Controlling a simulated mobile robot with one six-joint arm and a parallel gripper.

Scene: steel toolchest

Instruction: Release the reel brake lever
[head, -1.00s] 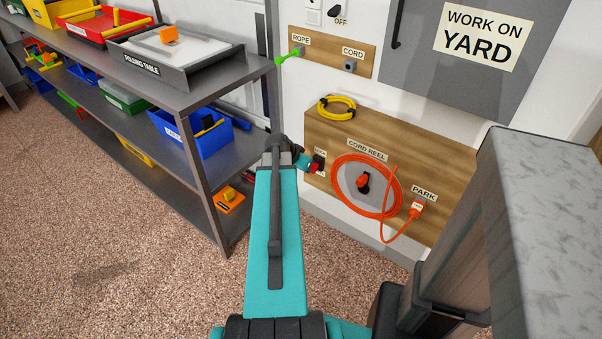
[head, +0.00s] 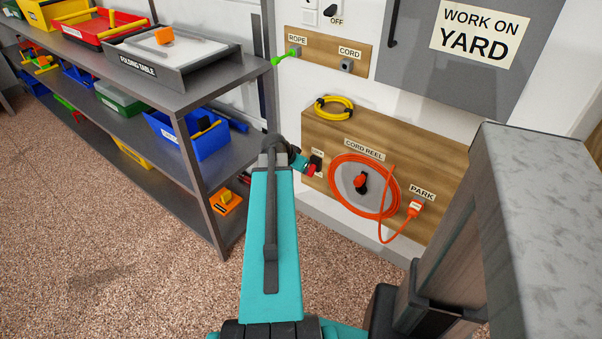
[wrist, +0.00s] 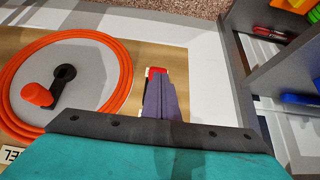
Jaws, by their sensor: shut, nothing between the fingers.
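In the wrist view the red handle (wrist: 157,72) shows at the tips of my gripper (wrist: 158,86). My gripper is shut and empty, its fingers close together. The tips are at or very near the red handle; I cannot tell whether they touch. The fingers cover part of the lever, and my forearm hides part of the gripper in the head view. A small label above the lever is unreadable.
The reel's orange cord ends in a plug at PARK (head: 415,208). A crank with an orange knob (wrist: 38,94) is on the reel. A yellow cord coil (head: 335,107) lies above. A steel shelf with bins (head: 201,146) stands close on the left.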

